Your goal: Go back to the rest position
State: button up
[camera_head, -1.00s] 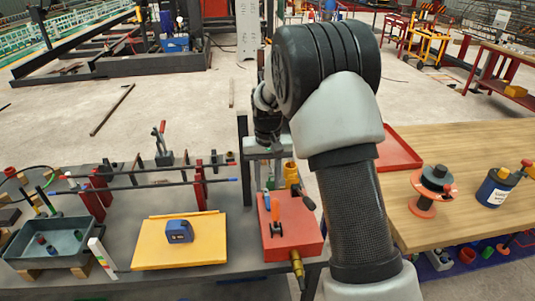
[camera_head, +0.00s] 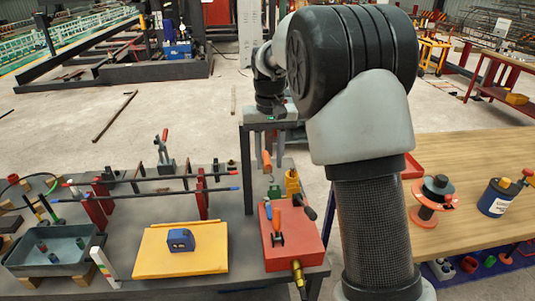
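My arm rises from the bottom right, and its large black elbow is close to the camera. My gripper (camera_head: 268,127) is at the far end of the arm, beyond the elbow, above the back right of the grey workbench (camera_head: 212,277). It is small and partly hidden by the arm and dark parts, so I cannot make out whether its fingers are open or shut. An orange-handled item (camera_head: 266,160) shows just below it. I cannot tell whether the gripper touches it.
A red box (camera_head: 300,252) with a valve sits on the bench's right. A yellow board (camera_head: 160,262) carries a blue tape measure (camera_head: 181,239). Rods lie across red supports (camera_head: 201,195). A grey tray (camera_head: 75,257) is at left. A wooden table (camera_head: 465,148) stands right.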

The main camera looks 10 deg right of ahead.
jog(key=s+d+r+t+p, duration=0.3)
jog(key=s+r+p, duration=0.1)
jog(key=s+r, duration=1.1)
jog(key=s+d+t+p, duration=0.2)
jog(key=s, duration=1.2)
jog(key=shift+s+r+t, duration=0.15)
jog(key=shift+s+t, duration=0.1)
jog(key=shift+t, duration=0.05)
